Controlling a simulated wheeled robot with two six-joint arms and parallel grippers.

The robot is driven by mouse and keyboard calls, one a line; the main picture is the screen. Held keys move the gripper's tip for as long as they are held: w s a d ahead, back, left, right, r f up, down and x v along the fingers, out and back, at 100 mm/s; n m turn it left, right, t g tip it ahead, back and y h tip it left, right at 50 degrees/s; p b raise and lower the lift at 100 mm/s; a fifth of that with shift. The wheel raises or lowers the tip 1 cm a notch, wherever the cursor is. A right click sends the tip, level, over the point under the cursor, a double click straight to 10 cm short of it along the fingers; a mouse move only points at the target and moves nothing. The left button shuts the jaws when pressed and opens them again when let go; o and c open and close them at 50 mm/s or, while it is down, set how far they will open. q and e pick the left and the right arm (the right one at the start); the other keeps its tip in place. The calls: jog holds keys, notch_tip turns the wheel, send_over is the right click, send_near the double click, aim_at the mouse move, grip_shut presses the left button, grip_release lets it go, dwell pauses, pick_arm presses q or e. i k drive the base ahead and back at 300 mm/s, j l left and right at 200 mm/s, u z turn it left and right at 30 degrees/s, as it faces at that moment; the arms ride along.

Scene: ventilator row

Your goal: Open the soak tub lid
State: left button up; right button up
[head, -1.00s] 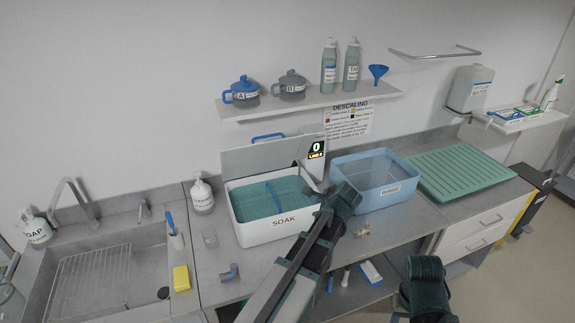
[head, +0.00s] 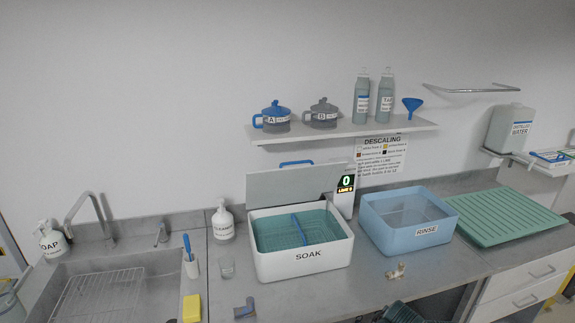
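The soak tub (head: 303,264) is a white box labelled SOAK on the counter, filled with teal liquid and holding a basket with a blue handle (head: 299,229). Its grey lid (head: 293,187) stands upright along the tub's back edge, so the tub is open. A blue handle (head: 296,163) shows at the lid's top edge. Neither of my grippers is in view. Only a dark part of my arm shows at the bottom edge, right of centre, well apart from the tub.
The blue rinse tub (head: 408,220) stands right of the soak tub, beside a green ribbed drainer (head: 510,217). A small display (head: 346,184) is behind. A cleaner bottle (head: 223,222), a clear cup (head: 227,267), a grey-blue fitting (head: 244,308) and a beige fitting (head: 396,272) stand around the tubs.

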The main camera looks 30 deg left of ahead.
aim_at(264, 189)
jog(key=i+l+u, duration=0.1)
jog(key=u, duration=0.25)
jog(key=i+l+u, duration=0.1)
jog(key=u, duration=0.25)
jog(key=i+l+u, duration=0.1)
jog(key=u, duration=0.25)
jog(key=i+l+u, duration=0.2)
jog(key=l, duration=0.3)
jog(key=i+l+u, duration=0.15)
jog(key=l, duration=0.3)
jog(key=i+l+u, duration=0.2)
jog(key=l, duration=0.35)
jog(key=l+u, duration=0.2)
jog(key=l, duration=0.3)
